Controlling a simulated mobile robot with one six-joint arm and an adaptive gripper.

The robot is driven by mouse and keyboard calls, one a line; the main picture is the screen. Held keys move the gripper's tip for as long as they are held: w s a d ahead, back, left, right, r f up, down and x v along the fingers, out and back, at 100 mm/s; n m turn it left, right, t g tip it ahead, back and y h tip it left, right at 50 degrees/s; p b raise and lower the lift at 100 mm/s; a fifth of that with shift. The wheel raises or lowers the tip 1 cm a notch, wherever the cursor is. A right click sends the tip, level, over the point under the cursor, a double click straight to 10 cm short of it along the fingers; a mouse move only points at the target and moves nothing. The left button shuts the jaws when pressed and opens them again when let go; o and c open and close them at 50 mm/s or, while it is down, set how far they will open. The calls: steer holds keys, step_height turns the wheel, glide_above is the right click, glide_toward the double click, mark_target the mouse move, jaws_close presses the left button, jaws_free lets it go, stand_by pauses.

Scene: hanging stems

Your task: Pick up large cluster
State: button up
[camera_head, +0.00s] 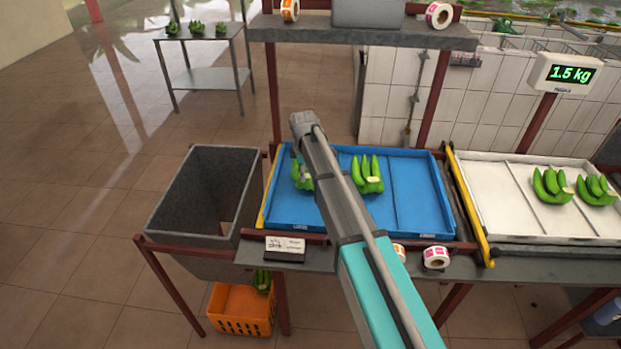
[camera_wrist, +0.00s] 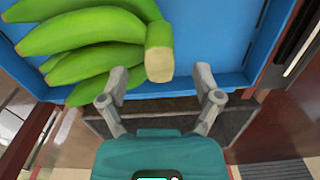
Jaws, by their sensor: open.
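A large cluster of several green bananas (camera_wrist: 90,40) fills the upper left of the wrist view, with its pale cut stem end (camera_wrist: 159,65) toward my gripper. My gripper (camera_wrist: 161,80) is open, its two fingers either side of that stem end in the picture; I cannot tell the gap in depth. In the head view, one green cluster (camera_head: 301,180) lies partly behind my arm in the blue tray (camera_head: 413,195), and another green cluster (camera_head: 367,174) lies to its right. My gripper is hidden behind my arm there.
A grey bin (camera_head: 205,190) stands left of the blue tray. A white tray (camera_head: 500,215) with two clusters is on the right, below a scale display (camera_head: 566,74) reading 1.5 kg. A shelf (camera_head: 360,32) overhangs the back. An orange crate (camera_head: 240,308) sits below.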

steer(key=shift+f+b, duration=0.8)
steer(key=shift+f, duration=0.25)
jaws_close()
